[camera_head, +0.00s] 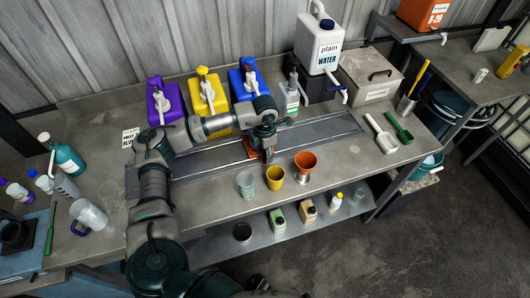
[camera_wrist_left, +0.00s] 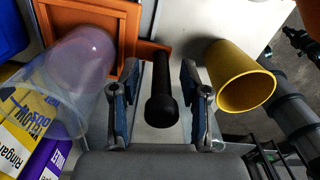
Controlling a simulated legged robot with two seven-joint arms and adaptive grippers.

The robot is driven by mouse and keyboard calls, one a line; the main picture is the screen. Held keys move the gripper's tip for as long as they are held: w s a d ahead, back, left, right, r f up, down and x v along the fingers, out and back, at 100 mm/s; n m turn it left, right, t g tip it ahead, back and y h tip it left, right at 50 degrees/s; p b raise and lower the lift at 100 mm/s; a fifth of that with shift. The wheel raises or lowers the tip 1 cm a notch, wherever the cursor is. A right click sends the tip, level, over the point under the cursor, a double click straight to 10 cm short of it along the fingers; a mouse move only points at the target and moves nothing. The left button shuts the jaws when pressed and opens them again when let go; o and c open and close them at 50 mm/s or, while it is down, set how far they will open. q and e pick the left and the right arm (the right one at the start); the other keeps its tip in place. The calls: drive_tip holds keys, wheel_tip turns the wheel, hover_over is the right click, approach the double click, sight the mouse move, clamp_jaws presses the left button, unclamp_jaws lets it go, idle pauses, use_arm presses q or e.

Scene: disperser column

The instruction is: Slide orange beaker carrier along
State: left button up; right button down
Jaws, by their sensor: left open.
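The orange carrier (camera_head: 252,143) sits on the grey slide track (camera_head: 205,158) on the bench, mostly hidden by my left arm and gripper. In the wrist view its orange frame (camera_wrist_left: 88,18) fills the upper left. A black upright handle (camera_wrist_left: 162,90) with a rounded end stands between my left fingers. My left gripper (camera_head: 268,155) is over the carrier. In the wrist view the left gripper (camera_wrist_left: 160,72) is open, one finger on each side of the handle, with gaps visible. My right gripper is not in view.
A white water jug (camera_head: 319,48) is further right. The track's right end is clear.

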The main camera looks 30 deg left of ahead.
use_arm(q)
clamp_jaws()
drive_tip(key=shift+w+d, duration=0.2)
drive_tip(key=shift+d, duration=0.05)
drive_tip(key=shift+w+d, duration=0.45)
drive_tip(key=shift+w, duration=0.2)
unclamp_jaws()
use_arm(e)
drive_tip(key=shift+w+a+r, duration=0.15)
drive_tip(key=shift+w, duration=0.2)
use_arm(q)
drive_tip(key=shift+a, duration=0.1)
